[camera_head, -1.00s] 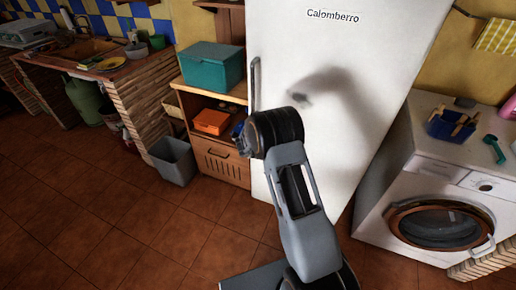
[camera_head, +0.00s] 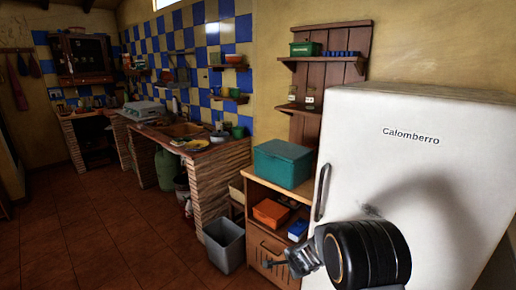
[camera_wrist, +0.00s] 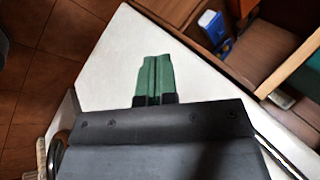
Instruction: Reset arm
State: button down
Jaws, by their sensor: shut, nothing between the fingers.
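My arm's dark round joint is at the lower right in the head view, in front of the white fridge (camera_head: 400,170). My gripper (camera_head: 268,264) extends left from it, small and partly hidden, in front of the wooden cabinet. In the wrist view my gripper's green fingers (camera_wrist: 153,62) are together with nothing between them. They show against a white surface, and I cannot tell how far apart they are from it.
The wooden cabinet (camera_head: 262,243) holds a teal box (camera_head: 282,163) and an orange box (camera_head: 271,213). A grey bin (camera_head: 224,244) stands beside it. A brick counter (camera_head: 215,185) runs further left. The tiled floor (camera_head: 110,235) is clear at left.

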jog(key=s+d+r+n+g+p, duration=0.1)
jog(key=s+r+n+p, duration=0.1)
jog(key=s+r+n, duration=0.5)
jog(key=s+d+r+n+g+h+p, duration=0.1)
jog(key=s+r+n, duration=0.6)
jog(key=s+r, duration=0.8)
jog(key=s+d+g+p, duration=0.1)
jog(key=s, duration=0.3)
jog(key=shift+s+d+r+n, duration=0.3)
jog(key=shift+n, duration=0.1)
